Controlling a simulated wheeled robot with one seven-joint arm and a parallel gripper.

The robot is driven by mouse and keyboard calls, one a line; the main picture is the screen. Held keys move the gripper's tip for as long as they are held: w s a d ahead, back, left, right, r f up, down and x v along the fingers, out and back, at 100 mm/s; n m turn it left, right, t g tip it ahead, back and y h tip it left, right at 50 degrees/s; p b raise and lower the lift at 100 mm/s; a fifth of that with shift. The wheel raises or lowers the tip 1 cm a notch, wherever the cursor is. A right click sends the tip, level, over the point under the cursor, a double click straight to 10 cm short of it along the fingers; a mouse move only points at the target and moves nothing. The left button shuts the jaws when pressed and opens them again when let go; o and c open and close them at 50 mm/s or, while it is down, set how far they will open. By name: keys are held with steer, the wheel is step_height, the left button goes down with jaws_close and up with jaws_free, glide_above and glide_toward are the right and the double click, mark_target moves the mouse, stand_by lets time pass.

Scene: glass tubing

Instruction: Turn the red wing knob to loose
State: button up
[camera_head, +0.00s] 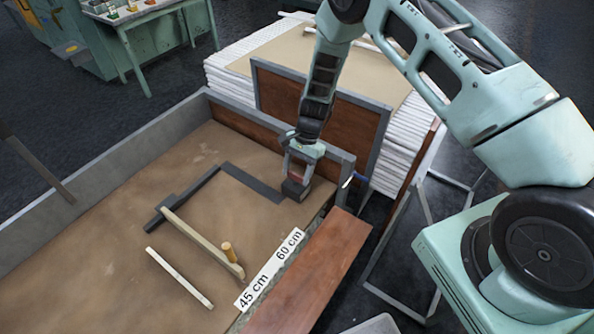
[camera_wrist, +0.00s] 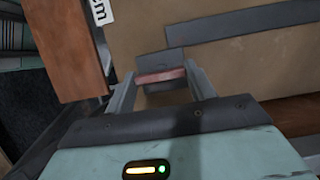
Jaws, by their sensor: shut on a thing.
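The red wing knob (camera_wrist: 161,75) shows in the wrist view as a short red bar between my two fingertips. My gripper (camera_wrist: 160,84) is shut on it from above, one finger at each end. Beneath the knob is a dark grey block (camera_wrist: 158,60). In the head view my gripper (camera_head: 297,178) points down at this block (camera_head: 295,190), near the right end of a dark grey bar (camera_head: 252,183). The fingers hide most of the knob there, so its turn angle is hard to tell.
A white scale (camera_head: 270,270) marked 45 cm and 60 cm lies along the brown board (camera_head: 310,275). A brown panel (camera_head: 325,115) stands behind my gripper.

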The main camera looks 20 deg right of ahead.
steer(key=n+b, duration=0.1)
steer(key=n, duration=0.1)
steer(key=n+h+b, duration=0.1)
steer(key=shift+w+a+f+n+g+b, duration=0.1)
steer(key=shift+f+n+g+b, duration=0.05)
steer(key=shift+n+g+b, duration=0.25)
steer(key=n+h+b, duration=0.1)
steer(key=n, duration=0.1)
steer(key=n+g+h+b, duration=0.1)
steer(key=n, duration=0.2)
steer(key=shift+a+b, duration=0.1)
steer(key=shift+b, duration=0.2)
steer(key=n+h, duration=0.1)
steer(key=n, duration=0.1)
steer(key=n+b, duration=0.1)
steer(key=n, duration=0.2)
steer(key=shift+a+h, duration=0.15)
steer(key=shift+h, duration=0.25)
steer(key=shift+n+t+h+b, duration=0.4)
steer(key=shift+n+h+b, duration=0.25)
steer(key=shift+n, duration=1.35)
steer(key=o, duration=1)
